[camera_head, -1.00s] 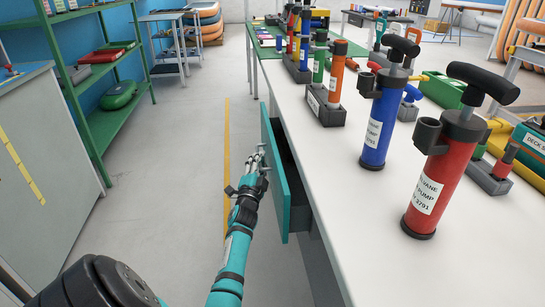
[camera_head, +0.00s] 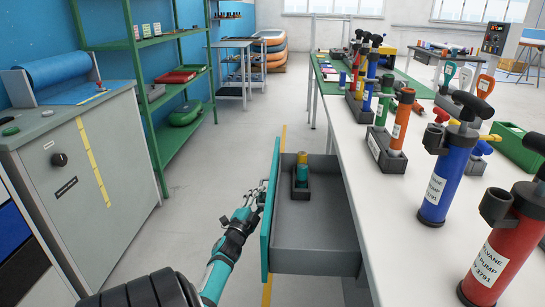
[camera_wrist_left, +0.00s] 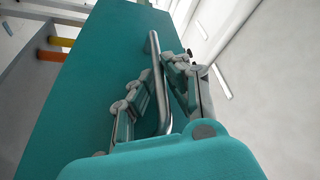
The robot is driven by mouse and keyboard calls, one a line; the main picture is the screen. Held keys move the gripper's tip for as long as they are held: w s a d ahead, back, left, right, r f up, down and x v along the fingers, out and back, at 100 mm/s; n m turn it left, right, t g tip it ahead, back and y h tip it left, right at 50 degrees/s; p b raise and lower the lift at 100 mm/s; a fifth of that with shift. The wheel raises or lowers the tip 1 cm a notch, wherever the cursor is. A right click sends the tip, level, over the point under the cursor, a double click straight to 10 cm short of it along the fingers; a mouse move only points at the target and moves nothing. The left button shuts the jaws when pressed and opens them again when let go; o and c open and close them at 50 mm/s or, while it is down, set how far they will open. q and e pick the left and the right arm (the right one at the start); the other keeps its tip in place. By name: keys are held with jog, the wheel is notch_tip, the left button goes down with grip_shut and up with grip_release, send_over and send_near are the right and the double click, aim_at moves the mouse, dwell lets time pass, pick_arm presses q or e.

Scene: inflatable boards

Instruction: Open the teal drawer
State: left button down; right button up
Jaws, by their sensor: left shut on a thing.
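The teal drawer (camera_head: 269,215) under the white workbench stands well open, and its grey inside shows. A small holder with a teal and yellow cylinder (camera_head: 301,178) sits at the drawer's far end. My left gripper (camera_head: 257,194) is at the outer face of the drawer front. In the left wrist view its fingers (camera_wrist_left: 160,88) are closed around the silver bar handle (camera_wrist_left: 160,80) on the teal front panel (camera_wrist_left: 95,85). My right gripper is not in view.
The white workbench (camera_head: 395,215) to the right carries blue and red pumps (camera_head: 448,170) and several smaller ones. A grey cabinet (camera_head: 95,170) and green shelves (camera_head: 180,130) stand at the left. The floor between is clear.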

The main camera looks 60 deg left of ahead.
pick_arm(q)
jog(key=shift+s+a, duration=0.7)
jog(key=shift+s, duration=0.15)
jog(key=c, duration=1.4)
grip_release()
jog(key=v, duration=1.2)
jog(key=shift+r, duration=0.1)
